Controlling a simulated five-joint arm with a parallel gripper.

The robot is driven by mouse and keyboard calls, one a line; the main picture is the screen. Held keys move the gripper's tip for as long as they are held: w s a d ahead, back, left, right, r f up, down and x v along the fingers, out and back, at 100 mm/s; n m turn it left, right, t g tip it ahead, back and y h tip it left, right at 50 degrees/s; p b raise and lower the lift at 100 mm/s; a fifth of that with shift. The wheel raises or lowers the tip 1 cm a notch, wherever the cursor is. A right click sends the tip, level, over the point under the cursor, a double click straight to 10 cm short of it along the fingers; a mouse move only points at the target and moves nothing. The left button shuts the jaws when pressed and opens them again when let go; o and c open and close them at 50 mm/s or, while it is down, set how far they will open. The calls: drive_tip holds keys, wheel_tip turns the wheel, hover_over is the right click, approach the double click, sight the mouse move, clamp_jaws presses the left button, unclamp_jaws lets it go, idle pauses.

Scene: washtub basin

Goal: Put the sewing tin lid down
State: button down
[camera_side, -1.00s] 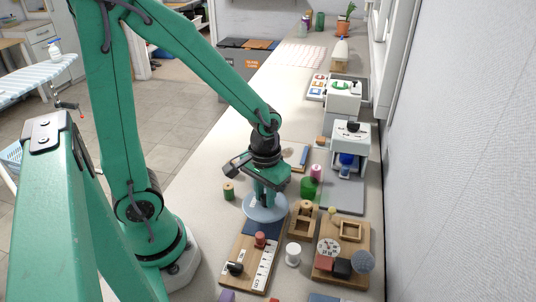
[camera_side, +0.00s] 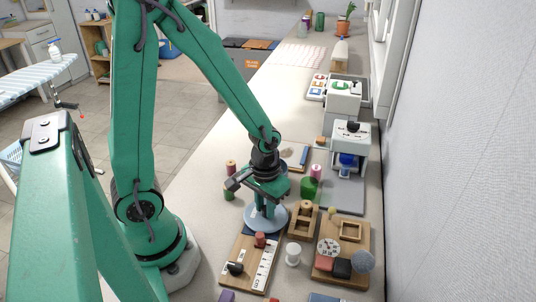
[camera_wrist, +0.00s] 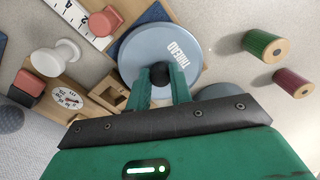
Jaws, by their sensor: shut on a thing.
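The sewing tin lid is a round grey-blue disc marked THREAD (camera_wrist: 150,42), with a dark knob (camera_wrist: 160,73) at its middle. In the side view the lid (camera_side: 256,222) is under my gripper (camera_side: 266,208), close above or touching the far end of a wooden board. My gripper also shows in the wrist view (camera_wrist: 162,84), its fingers shut on the knob. The lid looks about level. I cannot tell whether its underside touches anything. A grey-blue round thing (camera_wrist: 222,90), perhaps the tin, is partly hidden by my gripper in the wrist view.
The wooden board (camera_side: 241,255) has a ruler strip (camera_side: 265,268) and a red peg (camera_side: 260,239). A white spool (camera_side: 293,254), a wooden holder (camera_side: 304,222) and a tray with a dial (camera_side: 329,247) stand to the right. Green (camera_side: 229,192) and red spools (camera_side: 231,166) stand left of my gripper.

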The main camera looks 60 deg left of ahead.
drive_tip(key=shift+f, duration=0.1)
drive_tip(key=c, duration=1.3)
unclamp_jaws()
drive_tip(key=shift+o, duration=0.2)
wheel_tip(320, 180, up, 12)
drive_tip(key=shift+r, duration=0.25)
wheel_tip(320, 180, up, 8)
drive_tip(key=m+t, duration=0.3)
drive_tip(key=t, duration=0.2)
hover_over(264, 208)
drive_tip(key=s, duration=0.3)
drive_tip(key=shift+s+a+r+m+t, duration=0.3)
drive_tip(key=shift+s+a+r+m, duration=0.15)
drive_tip(key=shift+r, duration=0.15)
